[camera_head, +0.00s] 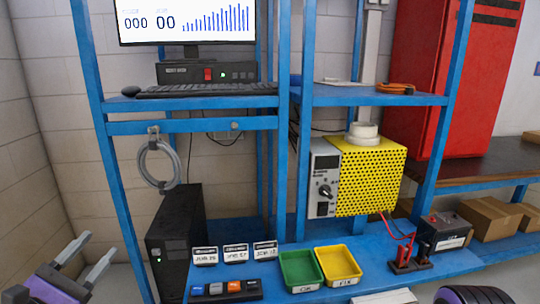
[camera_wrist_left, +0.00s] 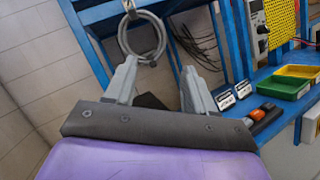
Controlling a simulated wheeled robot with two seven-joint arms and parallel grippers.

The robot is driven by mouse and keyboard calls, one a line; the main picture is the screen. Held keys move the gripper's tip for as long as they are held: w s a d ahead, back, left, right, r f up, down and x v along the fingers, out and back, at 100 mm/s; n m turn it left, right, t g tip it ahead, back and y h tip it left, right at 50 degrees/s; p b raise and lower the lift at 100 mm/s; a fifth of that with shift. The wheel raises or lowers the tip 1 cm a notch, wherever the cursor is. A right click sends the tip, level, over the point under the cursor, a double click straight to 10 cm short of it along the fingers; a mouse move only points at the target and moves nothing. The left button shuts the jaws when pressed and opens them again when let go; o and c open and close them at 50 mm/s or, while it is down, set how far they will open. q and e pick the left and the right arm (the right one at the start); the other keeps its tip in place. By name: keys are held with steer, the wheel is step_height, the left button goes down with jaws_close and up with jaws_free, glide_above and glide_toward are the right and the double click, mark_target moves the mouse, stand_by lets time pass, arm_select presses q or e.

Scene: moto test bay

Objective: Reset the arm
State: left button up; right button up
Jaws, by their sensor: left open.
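My left gripper (camera_head: 82,260) is at the lower left of the head view, with its two grey fingers apart and nothing between them. It also shows in the left wrist view (camera_wrist_left: 158,85), open, with a grey hose ring (camera_wrist_left: 142,38) visible beyond the fingertips. In the head view that ring (camera_head: 158,163) hangs from a hook on the blue frame, apart from the gripper and to its upper right. My right gripper is in neither view.
A blue rack (camera_head: 200,125) carries a monitor (camera_head: 187,20) and keyboard (camera_head: 207,90). A black computer tower (camera_head: 174,240) stands near the gripper.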

arm_select(q)
steer(key=d+f+m+g+h, duration=0.1)
steer(key=d+f+g, duration=0.55)
steer(key=f, duration=0.35)
steer(key=d+f+m+g+h, duration=0.1)
steer(key=d+f+g, duration=0.4)
steer(key=d+f, duration=0.3)
steer(key=s+f+m+g+y, duration=0.3)
steer(key=s+f+g, duration=0.15)
steer(key=f, duration=0.65)
steer(key=s+a+f+m+g+y, duration=0.1)
steer(key=s+a+f+m+y, duration=0.2)
steer(key=s+f+m, duration=0.4)
steer(key=s+a+f+m+y, duration=0.3)
steer(key=s+f+m+y, duration=0.1)
steer(key=s+f+m, duration=0.4)
steer(key=s, duration=0.2)
steer(key=shift+s+a+g+y, duration=0.3)
steer(key=shift+a+g, duration=0.05)
steer(key=shift+g, duration=0.05)
